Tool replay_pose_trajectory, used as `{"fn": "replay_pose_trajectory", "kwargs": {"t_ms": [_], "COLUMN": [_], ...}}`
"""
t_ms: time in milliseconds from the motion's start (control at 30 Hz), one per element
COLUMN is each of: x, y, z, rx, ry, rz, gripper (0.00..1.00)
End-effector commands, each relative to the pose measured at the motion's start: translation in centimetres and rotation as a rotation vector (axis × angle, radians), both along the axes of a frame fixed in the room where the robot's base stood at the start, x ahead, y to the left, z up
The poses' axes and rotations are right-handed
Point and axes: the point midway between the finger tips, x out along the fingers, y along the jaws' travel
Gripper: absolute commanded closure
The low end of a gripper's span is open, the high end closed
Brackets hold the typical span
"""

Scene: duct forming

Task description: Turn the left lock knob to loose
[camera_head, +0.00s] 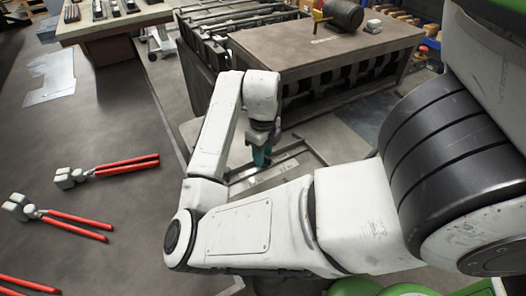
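I cannot make out a lock knob for certain in this view. The large grey-brown machine (310,50) stands at the top centre, with dark rounded parts along its open front. A small yellow part with a reddish handle (320,17) stands on its top, beside a dark motor-like cylinder (343,14). My gripper (261,158) hangs downward in front of the machine's left front corner, over a low metal frame. It shows as a small dark and teal shape. Its fingertips are too small to tell whether they are open or shut.
A dark worktop (110,225) fills the left, with several red-handled tools, among them a pair of red-handled pliers (110,168), and a thin metal sheet (50,85). A bench (115,22) stands at upper left. My arm crosses the lower centre and right.

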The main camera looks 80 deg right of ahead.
Motion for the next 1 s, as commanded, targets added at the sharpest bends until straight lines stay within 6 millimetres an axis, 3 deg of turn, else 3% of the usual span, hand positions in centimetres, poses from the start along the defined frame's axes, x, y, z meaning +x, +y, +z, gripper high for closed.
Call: {"fn": "replay_pose_trajectory", "kwargs": {"t_ms": [433, 1000], "x": [-0.01, -0.04], "y": [-0.01, 0.04], "z": [0.04, 0.1], "rx": [0.0, 0.0], "ry": [0.0, 0.002], "rz": [0.0, 0.073], "gripper": [1.0, 1.0]}}
